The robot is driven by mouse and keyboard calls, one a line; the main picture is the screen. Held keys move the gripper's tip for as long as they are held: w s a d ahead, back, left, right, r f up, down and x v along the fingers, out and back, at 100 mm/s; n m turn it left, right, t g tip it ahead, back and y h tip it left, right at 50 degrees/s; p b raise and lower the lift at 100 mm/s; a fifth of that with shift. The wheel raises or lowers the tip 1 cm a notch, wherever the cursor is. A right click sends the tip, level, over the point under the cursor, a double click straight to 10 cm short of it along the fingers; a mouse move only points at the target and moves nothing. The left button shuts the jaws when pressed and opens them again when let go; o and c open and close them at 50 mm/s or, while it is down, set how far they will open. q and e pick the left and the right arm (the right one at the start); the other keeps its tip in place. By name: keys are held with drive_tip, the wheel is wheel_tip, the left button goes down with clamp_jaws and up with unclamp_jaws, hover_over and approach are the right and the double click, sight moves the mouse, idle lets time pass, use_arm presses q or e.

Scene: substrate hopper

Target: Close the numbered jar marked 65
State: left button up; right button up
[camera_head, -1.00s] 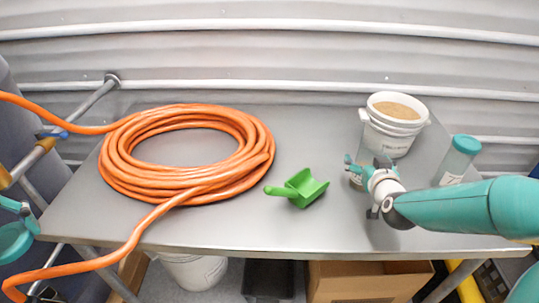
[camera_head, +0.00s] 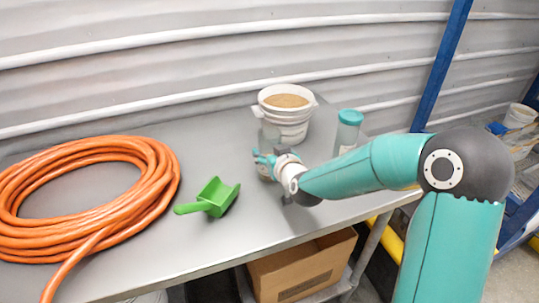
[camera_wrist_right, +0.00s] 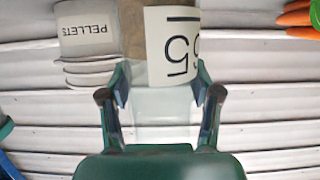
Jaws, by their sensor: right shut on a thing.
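A clear jar (camera_head: 269,136) with brown contents low inside stands by the white bucket on the table. In the right wrist view, its white label (camera_wrist_right: 172,48) appears upside down, with a 5 and part of another digit that fits 65. My right gripper (camera_head: 266,160) is shut on this jar; in the wrist view, its fingers (camera_wrist_right: 160,88) are on both sides of the clear wall. I see no lid on this jar, but its rim is hard to make out. A second clear jar (camera_head: 346,135) with a teal lid (camera_head: 350,116) stands to the right, its label turned mostly away.
The white bucket (camera_head: 285,132), labelled PELLETS in the wrist view (camera_wrist_right: 88,32), holds tan material close behind the held jar. A green scoop (camera_head: 214,196) and an orange hose coil (camera_head: 155,190) lie left on the grey table (camera_head: 225,150). Free tabletop lies between scoop and jar.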

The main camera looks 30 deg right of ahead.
use_arm(q)
drive_tip(key=shift+r+p, duration=0.85)
drive_tip(key=shift+r, duration=0.05)
wheel_tip(320, 180, up, 5)
drive_tip(key=p, duration=0.5)
drive_tip(key=shift+r, duration=0.15)
use_arm(e)
wheel_tip(320, 180, up, 19)
drive_tip(key=shift+r, duration=0.15)
drive_tip(key=o, duration=0.8)
clamp_jaws()
